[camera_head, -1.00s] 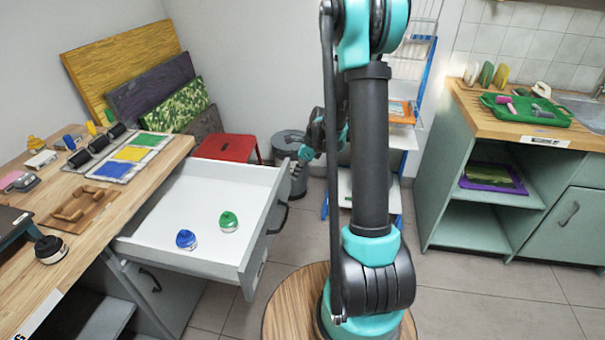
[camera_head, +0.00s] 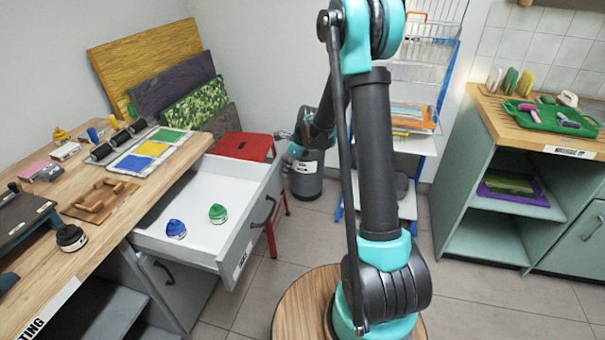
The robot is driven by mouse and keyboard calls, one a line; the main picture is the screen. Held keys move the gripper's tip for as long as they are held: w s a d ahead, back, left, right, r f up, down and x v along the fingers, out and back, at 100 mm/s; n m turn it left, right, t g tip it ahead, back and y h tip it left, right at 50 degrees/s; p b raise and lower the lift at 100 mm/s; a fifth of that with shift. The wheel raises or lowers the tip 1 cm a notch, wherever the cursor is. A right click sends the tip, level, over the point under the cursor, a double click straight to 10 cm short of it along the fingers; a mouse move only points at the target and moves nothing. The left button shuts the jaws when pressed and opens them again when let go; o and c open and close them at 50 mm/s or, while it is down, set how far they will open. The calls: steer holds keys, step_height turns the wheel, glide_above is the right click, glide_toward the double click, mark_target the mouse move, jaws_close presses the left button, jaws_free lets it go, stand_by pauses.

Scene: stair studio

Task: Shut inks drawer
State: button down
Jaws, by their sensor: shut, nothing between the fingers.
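The drawer (camera_head: 238,238) under the left worktop is partly open. Its front panel has a dark handle (camera_head: 262,211) and a small label too blurred to read. A blue ink pot (camera_head: 176,229) and a green ink pot (camera_head: 217,213) sit inside on the white bottom. My gripper (camera_head: 281,135) is small in view, past the far end of the drawer front and in front of the grey bin. It is shut and empty, apart from the handle. I cannot tell whether it touches the drawer front. My upper arm hides part of the forearm.
A red stool (camera_head: 243,146) and grey bin (camera_head: 305,178) stand behind the drawer. A wire rack (camera_head: 415,60) and green cabinet (camera_head: 484,228) are farther right. Floor before the drawer is open.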

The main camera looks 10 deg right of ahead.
mark_target(220, 159)
steer(key=w+a, duration=0.3)
steer(key=a, duration=0.5)
steer(key=w+a, duration=0.4)
steer(key=a, duration=0.5)
steer(key=w+a, duration=0.3)
steer(key=a, duration=0.5)
steer(key=shift+w+a, duration=0.3)
steer(key=shift+a, duration=0.1)
steer(key=shift+d, duration=0.1)
